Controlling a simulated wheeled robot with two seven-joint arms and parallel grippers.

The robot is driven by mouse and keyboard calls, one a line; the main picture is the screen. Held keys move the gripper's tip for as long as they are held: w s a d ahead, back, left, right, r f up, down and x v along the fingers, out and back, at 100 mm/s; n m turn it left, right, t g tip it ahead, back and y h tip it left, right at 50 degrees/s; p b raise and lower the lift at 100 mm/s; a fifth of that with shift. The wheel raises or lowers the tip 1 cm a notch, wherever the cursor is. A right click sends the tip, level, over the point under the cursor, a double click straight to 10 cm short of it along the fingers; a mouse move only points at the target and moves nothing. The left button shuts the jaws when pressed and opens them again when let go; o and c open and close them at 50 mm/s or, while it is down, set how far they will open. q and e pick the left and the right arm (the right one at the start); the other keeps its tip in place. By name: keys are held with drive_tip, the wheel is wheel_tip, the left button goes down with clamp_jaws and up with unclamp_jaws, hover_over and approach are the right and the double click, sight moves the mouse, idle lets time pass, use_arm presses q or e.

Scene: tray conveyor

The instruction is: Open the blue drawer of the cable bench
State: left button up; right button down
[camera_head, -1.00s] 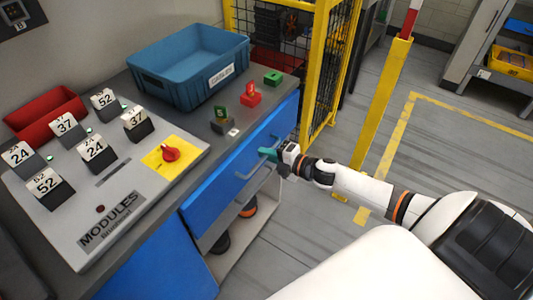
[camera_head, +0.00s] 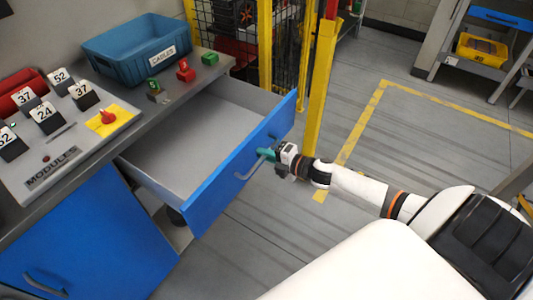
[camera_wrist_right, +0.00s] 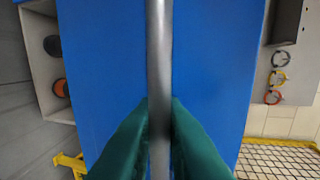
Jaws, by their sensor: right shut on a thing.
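The blue drawer (camera_head: 218,190) of the cable bench (camera_head: 60,178) stands pulled well out in the head view. Its grey inside shows and looks empty. My right gripper (camera_head: 266,155) is shut on the drawer's grey bar handle (camera_head: 247,170). In the right wrist view the handle (camera_wrist_right: 159,60) runs upright between the two green fingers (camera_wrist_right: 160,135), with the blue drawer front (camera_wrist_right: 105,60) behind it. My left gripper is in no view.
A blue bin labelled CABLES (camera_head: 138,50) stands on the bench top, beside small green and red blocks (camera_head: 185,72). The modules panel (camera_head: 60,130) is at left. A yellow post (camera_head: 320,90) and mesh fence stand behind the drawer. A blue door (camera_head: 90,240) is below. Floor at right is clear.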

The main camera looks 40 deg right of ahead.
drive_tip(key=shift+s, duration=0.1)
drive_tip(key=c, duration=1.8)
unclamp_jaws()
drive_tip(key=shift+w, duration=0.2)
drive_tip(key=shift+c, duration=0.2)
drive_tip(key=shift+s, duration=0.2)
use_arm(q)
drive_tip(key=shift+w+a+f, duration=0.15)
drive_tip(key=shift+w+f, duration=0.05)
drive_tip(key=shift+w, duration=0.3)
use_arm(e)
drive_tip(key=v, duration=1.1)
drive_tip(key=shift+s+d, duration=0.2)
drive_tip(key=shift+s, duration=0.1)
